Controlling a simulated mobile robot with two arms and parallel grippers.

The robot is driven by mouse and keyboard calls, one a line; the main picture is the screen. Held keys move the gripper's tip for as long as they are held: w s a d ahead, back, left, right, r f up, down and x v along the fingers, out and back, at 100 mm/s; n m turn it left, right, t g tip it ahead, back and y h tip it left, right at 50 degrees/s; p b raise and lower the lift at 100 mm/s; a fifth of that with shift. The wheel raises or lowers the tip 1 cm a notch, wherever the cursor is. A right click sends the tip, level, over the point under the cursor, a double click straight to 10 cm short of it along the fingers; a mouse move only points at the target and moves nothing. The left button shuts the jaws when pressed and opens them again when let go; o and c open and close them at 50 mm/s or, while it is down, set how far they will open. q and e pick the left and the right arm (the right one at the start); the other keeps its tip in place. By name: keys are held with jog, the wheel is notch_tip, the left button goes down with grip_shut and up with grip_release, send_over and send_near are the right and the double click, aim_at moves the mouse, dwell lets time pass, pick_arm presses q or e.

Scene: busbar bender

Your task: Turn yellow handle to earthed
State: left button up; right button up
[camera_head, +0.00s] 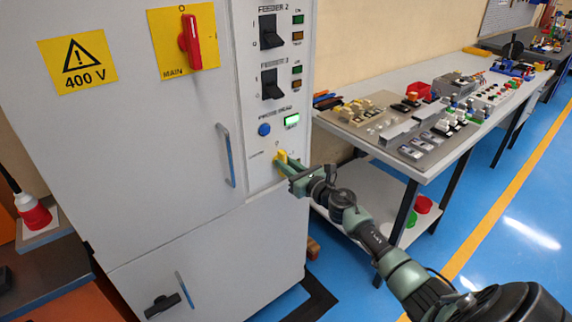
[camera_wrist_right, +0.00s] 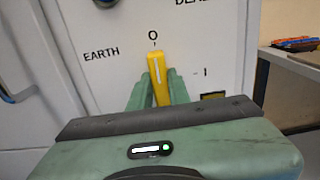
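The yellow handle (camera_head: 281,157) is on the grey cabinet's front, low on its right panel. In the right wrist view the yellow handle (camera_wrist_right: 157,72) stands nearly upright, its white line pointing at the 0 mark. The word EARTH (camera_wrist_right: 101,54) is printed to its left and a 1 mark to its right. My right gripper (camera_head: 284,164) is at the handle. In the wrist view its green fingers (camera_wrist_right: 159,88) lie close against both sides of the handle, and it looks shut on it. The handle's lower part is hidden by the gripper. My left gripper is not in view.
Above the handle are a blue button (camera_head: 264,129), a lit green indicator (camera_head: 291,121) and two black feeder switches. The red main switch (camera_head: 190,42) is at upper left. A workbench (camera_head: 437,170) with parts stands at the right. Blue floor beside it is open.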

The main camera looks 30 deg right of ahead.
grip_shut()
jog(key=shift+d+f+m+p, duration=0.15)
jog(key=shift+m+p, duration=0.2)
jog(key=shift+m, duration=2.6)
jog(key=shift+d+f+m+p, duration=0.15)
jog(key=shift+m+p, duration=0.25)
jog(key=shift+m, duration=2.6)
jog(key=shift+d+f+m+p, duration=0.15)
jog(key=shift+m+p, duration=0.2)
jog(key=shift+m, duration=2.6)
jog(key=o, duration=0.8)
grip_release()
